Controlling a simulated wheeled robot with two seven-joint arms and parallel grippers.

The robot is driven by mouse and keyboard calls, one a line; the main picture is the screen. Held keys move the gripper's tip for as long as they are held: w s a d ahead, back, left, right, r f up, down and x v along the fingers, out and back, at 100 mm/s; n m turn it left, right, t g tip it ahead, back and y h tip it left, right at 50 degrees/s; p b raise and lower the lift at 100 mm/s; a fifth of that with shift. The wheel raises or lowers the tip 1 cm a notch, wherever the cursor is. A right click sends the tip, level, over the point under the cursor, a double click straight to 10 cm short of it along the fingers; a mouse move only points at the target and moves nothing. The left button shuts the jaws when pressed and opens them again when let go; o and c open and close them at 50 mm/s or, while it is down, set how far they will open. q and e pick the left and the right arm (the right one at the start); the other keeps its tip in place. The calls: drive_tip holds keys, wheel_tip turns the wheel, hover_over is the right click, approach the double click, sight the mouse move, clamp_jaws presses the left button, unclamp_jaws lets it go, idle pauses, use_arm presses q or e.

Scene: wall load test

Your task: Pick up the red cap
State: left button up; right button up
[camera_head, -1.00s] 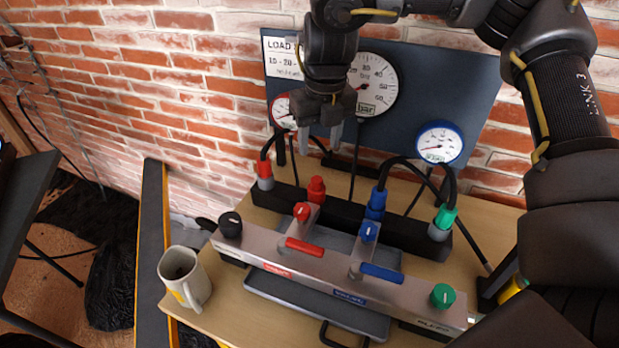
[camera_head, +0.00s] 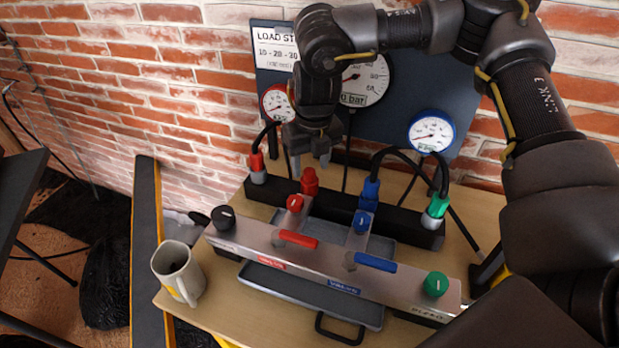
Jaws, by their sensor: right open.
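The red cap (camera_head: 310,182) stands upright on the black manifold block (camera_head: 338,204) behind the silver panel. My right gripper (camera_head: 310,166) points down with its two fingers apart, just above and around the level of the cap's top. One finger shows to the left of the cap and one to the right. Nothing is between the fingers above the cap; whether they touch it I cannot tell. My left gripper is not in view.
A silver panel (camera_head: 330,268) with red and blue levers and coloured knobs stands in front of the cap. A blue fitting (camera_head: 370,192) and hoses are to the right, a red hose connector (camera_head: 257,166) to the left. A mug (camera_head: 178,273) sits at the table's left.

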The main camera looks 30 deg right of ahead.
drive_tip(key=shift+w+f, duration=0.1)
drive_tip(key=shift+f, duration=0.85)
clamp_jaws()
drive_tip(key=shift+r, duration=0.1)
